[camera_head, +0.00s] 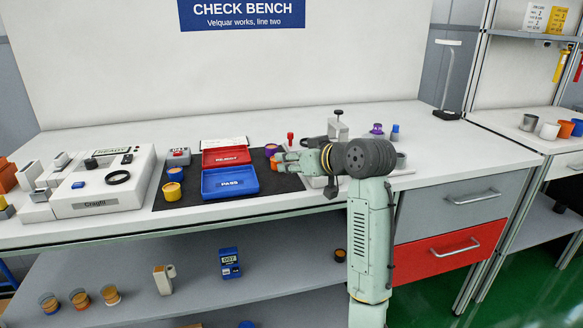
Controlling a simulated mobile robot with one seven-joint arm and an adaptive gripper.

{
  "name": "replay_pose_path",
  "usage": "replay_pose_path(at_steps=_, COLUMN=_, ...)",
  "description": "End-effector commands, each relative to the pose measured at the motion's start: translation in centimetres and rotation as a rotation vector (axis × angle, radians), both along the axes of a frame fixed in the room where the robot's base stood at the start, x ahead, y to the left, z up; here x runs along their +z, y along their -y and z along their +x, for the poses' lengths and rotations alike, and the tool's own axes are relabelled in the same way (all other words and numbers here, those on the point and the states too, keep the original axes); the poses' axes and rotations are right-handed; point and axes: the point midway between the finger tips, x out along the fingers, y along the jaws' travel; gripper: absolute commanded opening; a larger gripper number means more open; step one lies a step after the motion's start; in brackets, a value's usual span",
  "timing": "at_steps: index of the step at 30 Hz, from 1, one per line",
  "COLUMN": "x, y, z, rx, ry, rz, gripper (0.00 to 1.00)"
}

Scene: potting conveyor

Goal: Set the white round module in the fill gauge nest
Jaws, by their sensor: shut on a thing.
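My gripper (283,161) is in the middle of the bench, at the right edge of the dark mat. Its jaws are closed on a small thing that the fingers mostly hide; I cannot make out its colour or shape. No white round module can be clearly picked out. A white machine (105,180) with a "READY" display and a black ring stands at the left. A grey clamp-like fixture (338,128) stands behind my arm. I cannot tell which holds the fill gauge nest.
A blue PASS tray (218,193) and a red tray (226,156) lie left of my gripper. Purple and blue pieces (376,129) stand behind my arm. The bench's right end is clear.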

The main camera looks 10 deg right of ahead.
Motion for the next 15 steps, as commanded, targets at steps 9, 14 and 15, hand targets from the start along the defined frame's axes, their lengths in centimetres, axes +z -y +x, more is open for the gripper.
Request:
replay_pose_path(at_steps=9, x=-2.2, y=0.2, z=1.2, rx=0.000, ry=-0.004, rz=0.002, gripper=0.03)
replay_pose_path(at_steps=14, x=-3.6, y=0.2, z=1.2, rx=-0.001, ry=0.001, rz=-0.001, gripper=0.03)
replay_pose_path(at_steps=15, x=-3.6, y=0.2, z=1.2, rx=-0.001, ry=0.002, rz=-0.001, gripper=0.03)
